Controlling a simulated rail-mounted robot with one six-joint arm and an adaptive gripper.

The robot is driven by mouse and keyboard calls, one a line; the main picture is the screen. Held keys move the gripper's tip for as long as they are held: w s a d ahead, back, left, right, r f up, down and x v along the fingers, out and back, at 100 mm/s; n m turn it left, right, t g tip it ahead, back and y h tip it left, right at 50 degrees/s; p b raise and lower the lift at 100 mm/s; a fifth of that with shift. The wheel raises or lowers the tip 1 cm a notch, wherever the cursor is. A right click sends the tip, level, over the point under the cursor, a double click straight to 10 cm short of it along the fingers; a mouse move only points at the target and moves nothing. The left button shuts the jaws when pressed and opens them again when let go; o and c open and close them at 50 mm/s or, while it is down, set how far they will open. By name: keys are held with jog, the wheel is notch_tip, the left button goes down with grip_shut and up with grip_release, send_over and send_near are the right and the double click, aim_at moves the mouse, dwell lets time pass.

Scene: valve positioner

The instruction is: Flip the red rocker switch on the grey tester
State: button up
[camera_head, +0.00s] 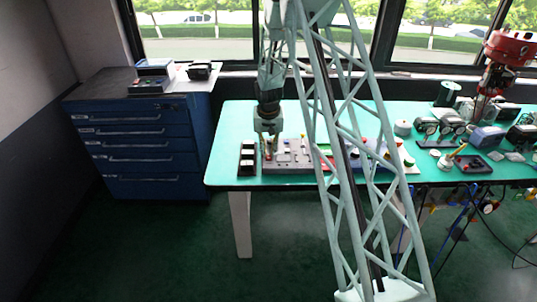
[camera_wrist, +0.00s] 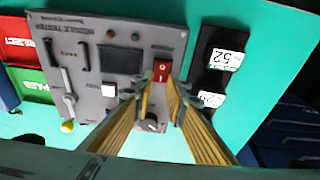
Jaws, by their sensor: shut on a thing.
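The grey tester (camera_wrist: 125,25) fills the middle of the wrist view, with a dark screen (camera_wrist: 121,61) and several controls. It lies on the green bench in the head view (camera_head: 300,167). The red rocker switch (camera_wrist: 161,70), with white marks, is near the tester's right edge. My gripper (camera_wrist: 159,87) has its yellow fingers at the switch, one on each side of its lower end, shut on it. In the head view my gripper (camera_head: 268,154) points down over the tester's left part and hides the switch. A dark knob (camera_wrist: 151,123) shows between the fingers.
A black block with labelled white parts (camera_wrist: 218,62) stands close beside the tester. Red (camera_wrist: 15,40) and green (camera_wrist: 32,85) trays lie on its other side. A lever with a yellow end (camera_wrist: 67,126) sticks out from the tester. Instruments crowd the bench's right side.

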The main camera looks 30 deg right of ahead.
jog(key=shift+s+t+h+b, duration=0.15)
jog(key=shift+t+h+b, duration=0.2)
jog(key=shift+b, duration=1.5)
jog(key=shift+r, duration=0.1)
jog(key=o, duration=0.9)
jog(key=shift+c, duration=0.2)
jog(key=v, duration=1.2)
jog(key=shift+s+d, duration=0.1)
